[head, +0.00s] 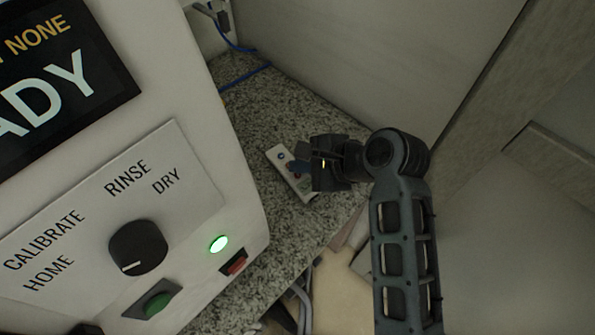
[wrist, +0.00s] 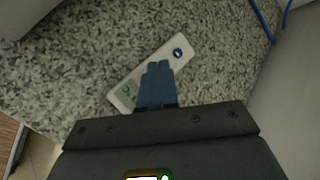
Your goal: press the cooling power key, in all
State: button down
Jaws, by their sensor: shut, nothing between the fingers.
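A small white remote-like control (head: 288,173) lies on the speckled counter; it also shows in the wrist view (wrist: 138,77). A round blue key (wrist: 178,53) is at its far end, just beyond and right of my fingertips. A green mark (wrist: 127,91) is near its other end. My gripper (head: 298,160) is shut and empty, with its blue fingers over the middle of the control; they also show in the wrist view (wrist: 160,67). They hide the control's middle. I cannot tell whether they touch it. No key label is readable as cooling power.
A white machine (head: 235,190) with a black knob (head: 138,247), a lit green lamp (head: 218,243) and a red switch (head: 235,263) stands at left. A pale wall panel (head: 350,55) rises behind the counter. Blue cables (head: 243,77) lie at the back. Speckled counter (wrist: 70,60) is bare around the control.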

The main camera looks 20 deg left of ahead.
jog(key=shift+f, duration=0.15)
jog(key=shift+f, duration=0.25)
jog(key=shift+f, duration=0.35)
dwell(0.8)
jog(key=shift+r+p, duration=0.15)
jog(key=shift+p, duration=0.25)
jog(key=shift+r+p, duration=0.65)
jog(key=shift+p, duration=0.3)
notch_tip(320, 180, up, 3)
jog(key=p, duration=0.3)
jog(key=shift+r+p, duration=0.65)
jog(key=shift+r, duration=0.35)
